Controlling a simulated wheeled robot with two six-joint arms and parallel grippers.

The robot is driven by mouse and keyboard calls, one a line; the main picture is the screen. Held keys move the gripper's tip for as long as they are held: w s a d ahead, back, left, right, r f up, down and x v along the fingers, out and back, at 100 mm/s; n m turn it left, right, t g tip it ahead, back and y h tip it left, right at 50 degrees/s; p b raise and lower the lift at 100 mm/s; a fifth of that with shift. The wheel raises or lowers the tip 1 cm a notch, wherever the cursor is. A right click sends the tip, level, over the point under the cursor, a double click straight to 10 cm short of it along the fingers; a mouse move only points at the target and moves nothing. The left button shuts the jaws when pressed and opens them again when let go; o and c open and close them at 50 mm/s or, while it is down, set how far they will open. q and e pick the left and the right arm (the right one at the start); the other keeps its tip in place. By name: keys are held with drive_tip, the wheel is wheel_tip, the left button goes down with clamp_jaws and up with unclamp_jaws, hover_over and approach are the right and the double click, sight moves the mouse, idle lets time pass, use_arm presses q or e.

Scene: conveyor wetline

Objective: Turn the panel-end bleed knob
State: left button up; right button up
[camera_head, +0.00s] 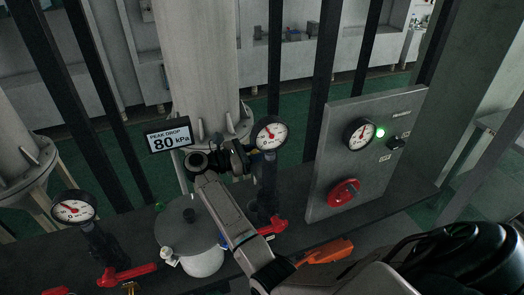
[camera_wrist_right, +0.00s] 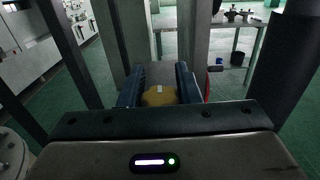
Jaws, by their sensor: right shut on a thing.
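The bleed knob (camera_wrist_right: 158,97), yellow and rounded with a pale mark on its face, sits between the two dark blue fingers of my right gripper (camera_wrist_right: 160,88) in the right wrist view. The gripper is shut on it. In the head view the right gripper (camera_head: 243,154) points to the right, toward the left end of the grey panel (camera_head: 322,165). A dial gauge (camera_head: 270,133) and its post partly hide the gripper's front, and the knob cannot be made out there. My left gripper is in neither view.
The panel front carries a gauge (camera_head: 360,133), a green lamp, a black knob and a red knob (camera_head: 343,192). A lidded pot (camera_head: 190,229), a second gauge (camera_head: 74,207) and red lever handles stand on the bench. A display (camera_head: 169,137) reads 80 kPa. Dark posts stand behind.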

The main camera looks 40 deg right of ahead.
drive_tip(key=shift+w+f+n+t+b, duration=0.15)
drive_tip(key=shift+n+t+b, duration=0.65)
drive_tip(key=shift+t+b, duration=0.55)
drive_tip(key=shift+w+f+n+t+b, duration=0.1)
drive_tip(key=shift+n+t+b, duration=0.7)
drive_tip(key=shift+t+b, duration=0.5)
drive_tip(key=shift+w+r+n+t+b, duration=0.15)
drive_tip(key=shift+n+t+b, duration=0.45)
drive_tip(key=shift+t, duration=0.35)
drive_tip(key=shift+w+r+n+t+b, duration=0.1)
drive_tip(key=shift+n+t+b, duration=0.35)
drive_tip(key=shift+n+t, duration=0.35)
drive_tip(key=o, duration=1)
drive_tip(key=shift+a, duration=0.1)
